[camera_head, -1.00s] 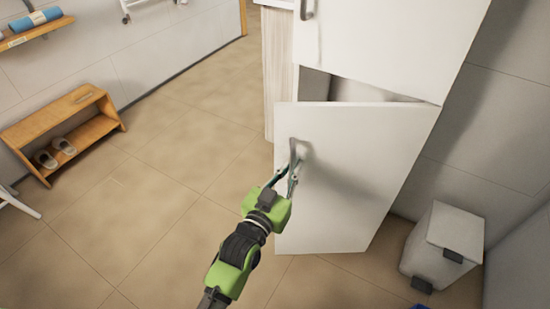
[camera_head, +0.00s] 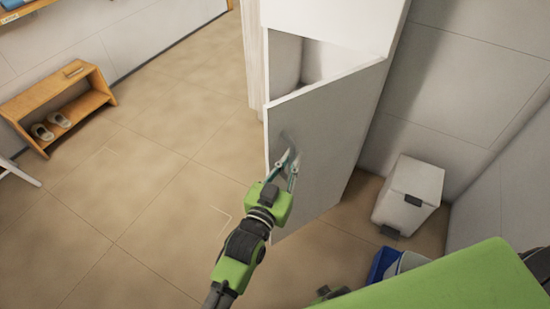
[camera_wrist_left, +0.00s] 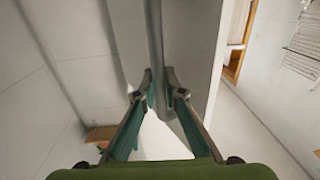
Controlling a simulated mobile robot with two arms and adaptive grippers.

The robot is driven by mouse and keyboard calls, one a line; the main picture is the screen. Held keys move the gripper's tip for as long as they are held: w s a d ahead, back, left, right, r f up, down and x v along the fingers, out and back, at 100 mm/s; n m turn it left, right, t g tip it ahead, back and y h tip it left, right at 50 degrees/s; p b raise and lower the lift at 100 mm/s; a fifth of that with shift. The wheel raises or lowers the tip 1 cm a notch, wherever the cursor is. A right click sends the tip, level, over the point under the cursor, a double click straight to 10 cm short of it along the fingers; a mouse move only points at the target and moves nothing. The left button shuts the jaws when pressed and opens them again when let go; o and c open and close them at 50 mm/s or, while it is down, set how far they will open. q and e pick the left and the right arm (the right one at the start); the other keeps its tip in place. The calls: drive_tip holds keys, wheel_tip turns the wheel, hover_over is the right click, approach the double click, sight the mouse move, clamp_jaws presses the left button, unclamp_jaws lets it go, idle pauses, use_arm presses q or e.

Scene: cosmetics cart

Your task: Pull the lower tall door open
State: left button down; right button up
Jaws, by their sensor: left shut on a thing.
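The lower tall door (camera_head: 312,130) is a plain white panel on a white cabinet. It stands ajar, swung out from its right side, and a dark gap with the cabinet's inside (camera_head: 318,62) shows above its top edge. My left gripper (camera_head: 290,160) is at the door's left part, shut on the door handle (camera_head: 286,140). In the left wrist view the grey handle bar (camera_wrist_left: 155,40) runs down between the fingertips (camera_wrist_left: 160,80).
A white bin (camera_head: 408,192) stands right of the door, with a blue container (camera_head: 383,265) in front of it. A wooden shoe bench (camera_head: 60,100) with slippers stands at the left wall. The tiled floor (camera_head: 150,190) left of the door is clear.

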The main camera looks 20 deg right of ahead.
use_arm(q)
drive_tip(key=shift+s+d, duration=0.15)
drive_tip(key=shift+s, duration=0.05)
drive_tip(key=c, duration=2.1)
unclamp_jaws()
drive_tip(key=v, duration=1.2)
